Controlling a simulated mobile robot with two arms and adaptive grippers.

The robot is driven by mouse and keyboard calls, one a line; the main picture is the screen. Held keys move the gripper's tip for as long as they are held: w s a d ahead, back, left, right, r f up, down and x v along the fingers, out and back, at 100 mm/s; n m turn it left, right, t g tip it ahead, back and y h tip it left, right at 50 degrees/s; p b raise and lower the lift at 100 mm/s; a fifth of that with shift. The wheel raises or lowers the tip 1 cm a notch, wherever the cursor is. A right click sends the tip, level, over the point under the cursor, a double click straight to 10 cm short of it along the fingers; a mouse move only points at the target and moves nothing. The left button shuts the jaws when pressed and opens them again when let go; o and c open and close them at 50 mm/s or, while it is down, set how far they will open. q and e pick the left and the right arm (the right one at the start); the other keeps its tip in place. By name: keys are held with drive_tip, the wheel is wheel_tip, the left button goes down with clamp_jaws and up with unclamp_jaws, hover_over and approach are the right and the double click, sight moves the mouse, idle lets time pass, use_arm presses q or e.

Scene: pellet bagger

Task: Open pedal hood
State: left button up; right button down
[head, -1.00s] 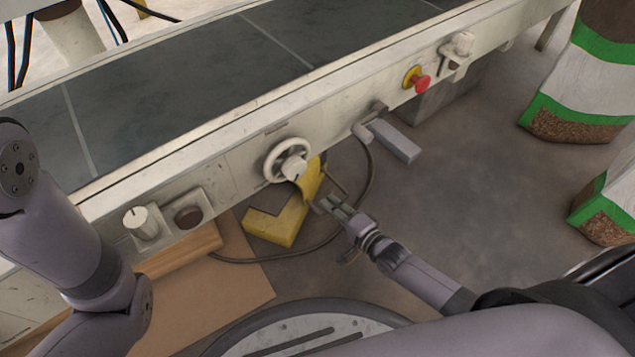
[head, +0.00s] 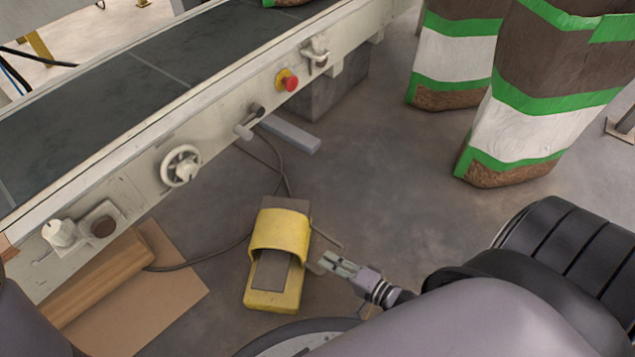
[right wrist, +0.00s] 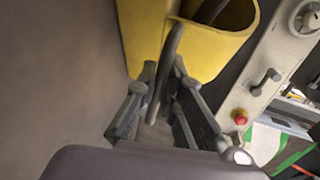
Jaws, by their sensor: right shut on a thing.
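The foot pedal has a yellow hood (head: 281,232) arched over a grey tread (head: 271,270) on a yellow base (head: 271,301), on the floor below the conveyor. A thin grey bar (head: 328,239) sticks out at the hood's right side. My right gripper (head: 328,261) is beside the hood, at this bar. In the right wrist view, its fingers (right wrist: 161,85) are shut on a dark bar, with the yellow hood (right wrist: 215,45) just beyond. The exact contact is small in the head view. My left gripper is out of view.
The conveyor frame (head: 140,140) with a handwheel (head: 180,166) and a red button (head: 287,81) runs above left. A cable (head: 205,259) lies by the pedal. Cardboard (head: 165,300) lies at left. Filled bags (head: 455,60) stand at upper right.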

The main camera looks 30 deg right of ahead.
drive_tip(key=shift+f+v, duration=0.15)
drive_tip(key=shift+v, duration=0.55)
drive_tip(key=shift+f+v, duration=0.15)
drive_tip(key=shift+v, duration=0.5)
drive_tip(key=shift+d, duration=0.1)
drive_tip(key=c, duration=1.7)
unclamp_jaws()
drive_tip(key=shift+r, duration=0.15)
